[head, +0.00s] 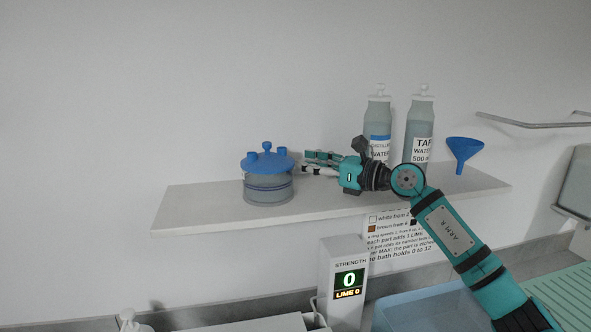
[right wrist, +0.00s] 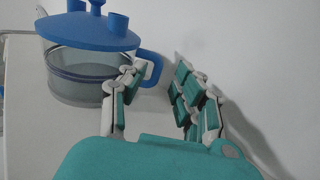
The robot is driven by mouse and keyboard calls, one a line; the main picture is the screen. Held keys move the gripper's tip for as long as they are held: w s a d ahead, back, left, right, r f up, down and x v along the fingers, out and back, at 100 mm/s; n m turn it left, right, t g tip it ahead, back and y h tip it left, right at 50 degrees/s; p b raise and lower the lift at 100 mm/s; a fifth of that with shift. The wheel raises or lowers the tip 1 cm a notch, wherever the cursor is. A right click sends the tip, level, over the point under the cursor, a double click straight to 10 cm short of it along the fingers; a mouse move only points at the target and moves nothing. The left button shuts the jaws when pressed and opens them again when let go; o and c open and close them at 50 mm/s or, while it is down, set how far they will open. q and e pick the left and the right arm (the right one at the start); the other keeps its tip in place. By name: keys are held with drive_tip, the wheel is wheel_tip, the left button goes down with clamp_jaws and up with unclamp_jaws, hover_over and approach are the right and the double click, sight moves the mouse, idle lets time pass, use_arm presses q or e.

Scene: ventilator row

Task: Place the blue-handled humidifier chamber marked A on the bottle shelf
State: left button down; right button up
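The humidifier chamber (head: 268,188) has a clear grey body and a blue lid with knobs. It stands upright on the left part of the bottle shelf (head: 330,202). No letter A shows on it. In the right wrist view, the chamber (right wrist: 85,75) is at the upper left, with its blue handle (right wrist: 153,67) on the side towards my gripper. My right gripper (head: 309,162) is just right of the chamber. Its fingers (right wrist: 160,85) are apart and empty, with the left finger close to the handle; I cannot tell whether they touch. My left gripper is out of view.
Two water bottles (head: 379,116) (head: 420,130) and a blue funnel (head: 463,152) are on the right of the shelf, behind my right arm. Below are a strength display (head: 348,280) reading 0 and a blue basin (head: 430,308). The shelf's left end is clear.

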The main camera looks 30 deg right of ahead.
drive_tip(key=b+v, duration=0.1)
drive_tip(key=v, duration=0.1)
drive_tip(key=b+v, duration=0.1)
drive_tip(key=v, duration=0.1)
drive_tip(key=b+v, duration=0.1)
drive_tip(key=v, duration=0.2)
drive_tip(key=shift+f, duration=0.3)
drive_tip(key=shift+s+d+r+b, duration=0.15)
drive_tip(key=shift+s+r+b, duration=0.15)
drive_tip(key=shift+s, duration=0.1)
